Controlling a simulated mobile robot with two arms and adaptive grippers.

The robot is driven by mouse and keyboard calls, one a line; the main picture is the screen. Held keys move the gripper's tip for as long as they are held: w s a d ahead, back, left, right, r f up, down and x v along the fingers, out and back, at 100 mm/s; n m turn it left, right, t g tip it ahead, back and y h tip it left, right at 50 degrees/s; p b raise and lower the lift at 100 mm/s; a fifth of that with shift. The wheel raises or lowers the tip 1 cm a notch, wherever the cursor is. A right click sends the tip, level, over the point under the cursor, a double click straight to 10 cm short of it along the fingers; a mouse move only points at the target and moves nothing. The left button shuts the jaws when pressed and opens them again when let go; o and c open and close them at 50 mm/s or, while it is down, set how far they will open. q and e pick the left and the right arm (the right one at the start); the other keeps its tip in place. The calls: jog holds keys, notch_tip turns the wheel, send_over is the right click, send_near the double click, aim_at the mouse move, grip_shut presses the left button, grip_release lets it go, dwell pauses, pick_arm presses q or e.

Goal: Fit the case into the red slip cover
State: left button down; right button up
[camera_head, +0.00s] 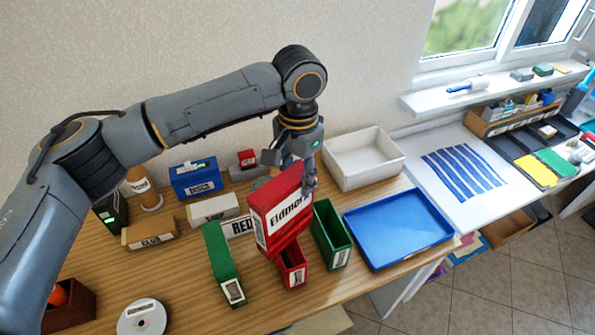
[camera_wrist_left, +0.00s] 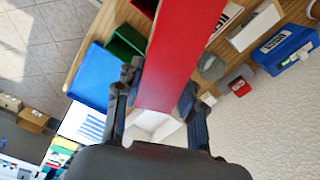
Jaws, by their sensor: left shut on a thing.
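My left gripper (camera_head: 297,178) is shut on a red case (camera_head: 280,206) with a white label reading "Eldmere". It holds the case above the table, with a slight tilt in the head view. In the left wrist view the case (camera_wrist_left: 182,50) lies between the two fingers (camera_wrist_left: 157,105). The red slip cover (camera_head: 292,274) stands on the table just below the case, open side up. The case hides part of its opening, so I cannot tell whether they touch. My right gripper is not in view.
A green open slip cover (camera_head: 332,236) stands right of the red one, a green case (camera_head: 222,264) left. A blue tray (camera_head: 398,228) and white bin (camera_head: 363,158) are to the right. A white "RED" sign (camera_head: 238,226) stands behind. A disc (camera_head: 142,318) lies front left.

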pick_arm(q)
jog(key=shift+f, duration=0.35)
jog(key=c, duration=0.8)
grip_release()
jog(key=shift+w+r, duration=0.1)
jog(key=shift+r, duration=0.4)
notch_tip(320, 180, up, 12)
jog(key=b, duration=0.3)
